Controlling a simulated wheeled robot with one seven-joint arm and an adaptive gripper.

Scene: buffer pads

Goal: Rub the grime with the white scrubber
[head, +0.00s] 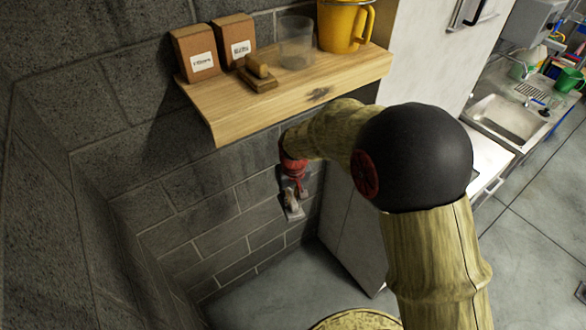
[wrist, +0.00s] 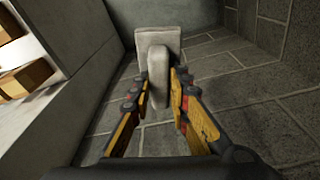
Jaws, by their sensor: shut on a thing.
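A white-grey scrubber (wrist: 158,43) is held by its block-like handle between the fingers of my gripper (wrist: 160,84) in the wrist view. In the head view my gripper (head: 294,185) hangs below the wooden shelf, with the scrubber (head: 293,211) at its tip, near the grey block wall. A dark smudge of grime (head: 319,94) lies on top of the wooden shelf (head: 225,117), toward its front right. The scrubber is apart from the grime and lower than the shelf. My arm hides part of the area right of the shelf.
On the shelf stand two brown boxes (head: 196,55), a wooden block-like item (head: 259,79), a clear cup (head: 296,45) and a yellow pitcher (head: 341,25). A white cabinet (head: 425,50) stands right of the shelf. A sink (head: 507,118) is farther right. Floor below is open.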

